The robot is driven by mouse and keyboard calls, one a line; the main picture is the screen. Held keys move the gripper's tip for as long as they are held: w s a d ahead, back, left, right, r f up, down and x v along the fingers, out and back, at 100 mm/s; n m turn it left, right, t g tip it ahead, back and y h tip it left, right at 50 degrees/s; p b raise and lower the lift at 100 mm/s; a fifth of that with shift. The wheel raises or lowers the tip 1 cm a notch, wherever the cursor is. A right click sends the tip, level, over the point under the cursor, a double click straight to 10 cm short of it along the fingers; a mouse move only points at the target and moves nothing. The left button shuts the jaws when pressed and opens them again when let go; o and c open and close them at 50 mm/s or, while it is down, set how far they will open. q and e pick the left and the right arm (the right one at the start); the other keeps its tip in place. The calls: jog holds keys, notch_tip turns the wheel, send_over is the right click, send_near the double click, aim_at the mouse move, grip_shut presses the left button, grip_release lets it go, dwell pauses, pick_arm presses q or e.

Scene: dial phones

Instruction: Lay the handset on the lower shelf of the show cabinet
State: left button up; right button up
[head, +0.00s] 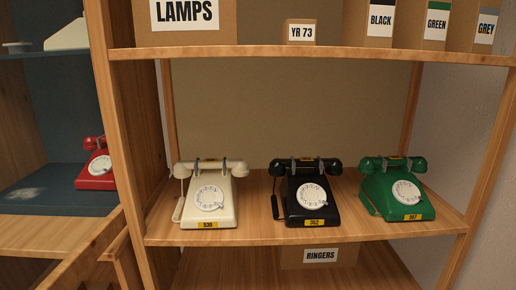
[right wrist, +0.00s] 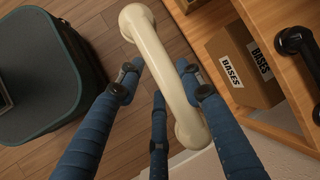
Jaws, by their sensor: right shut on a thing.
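A cream handset (right wrist: 160,58) runs diagonally across the right wrist view, one end at the top and the other at lower right. My right gripper (right wrist: 158,82), with blue fingers, is shut around its middle and holds it above the wooden floor. Neither this handset nor my right gripper shows in the head view. A cabinet with dark blue shelves stands at the left of the head view. Its lower shelf (head: 55,202) carries a red phone (head: 97,168) and has a bare, pale worn patch left of it. My left gripper is in neither view.
A wooden rack (head: 300,235) holds a cream phone (head: 208,200), a black phone (head: 309,200) and a green phone (head: 398,195), with labelled boxes above. In the right wrist view, a box marked BASES (right wrist: 240,65) is at right and a dark rounded piece (right wrist: 50,75) at left.

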jog(key=w+a+r+n, duration=0.1)
jog(key=a+r, duration=0.1)
jog(key=a, duration=0.1)
jog(key=a+r+n+g, duration=0.1)
jog(key=a+r, duration=0.1)
jog(key=a, duration=0.1)
jog(key=w+a+r+n, duration=0.1)
jog(key=a+r, duration=0.1)
jog(key=a, duration=0.2)
jog(key=shift+w+a+g+y, duration=0.1)
jog(key=shift+w+g+y, duration=0.2)
jog(key=shift+y, duration=0.1)
jog(key=s+a+r+n+g, duration=0.2)
jog(key=a+r+n+g, duration=0.3)
jog(key=a+r+n, duration=0.7)
jog(key=s+r+n+g+h, duration=0.1)
jog(key=s+r+n+h, duration=0.1)
jog(key=r, duration=0.8)
jog(key=shift+s+d+r+g+h, duration=0.15)
jog(key=shift+s+d+g+h, duration=0.2)
jog(key=shift+s, duration=0.4)
jog(key=shift+s, duration=0.1)
